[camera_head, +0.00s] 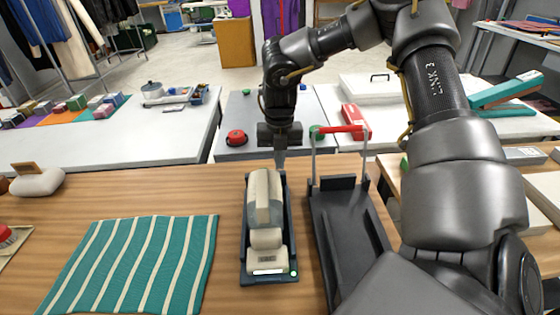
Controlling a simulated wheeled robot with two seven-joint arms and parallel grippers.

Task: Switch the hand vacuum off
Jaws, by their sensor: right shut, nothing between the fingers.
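The hand vacuum (264,212) is cream and grey-green and lies lengthwise in a dark cradle (246,258) on the wooden counter. A small green light (294,273) shows at the cradle's near right corner, beside a bright white strip. My right gripper (280,166) points down at the far end of the vacuum, its fingers shut and empty. The fingertips are at or just above the vacuum's far end; I cannot tell whether they touch it. My left gripper is not in view.
A black stand with a red-handled bar (342,129) is close on the right of the cradle. A green-and-white striped cloth (135,262) lies flat on the left. Bare counter lies between the cloth and the back edge.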

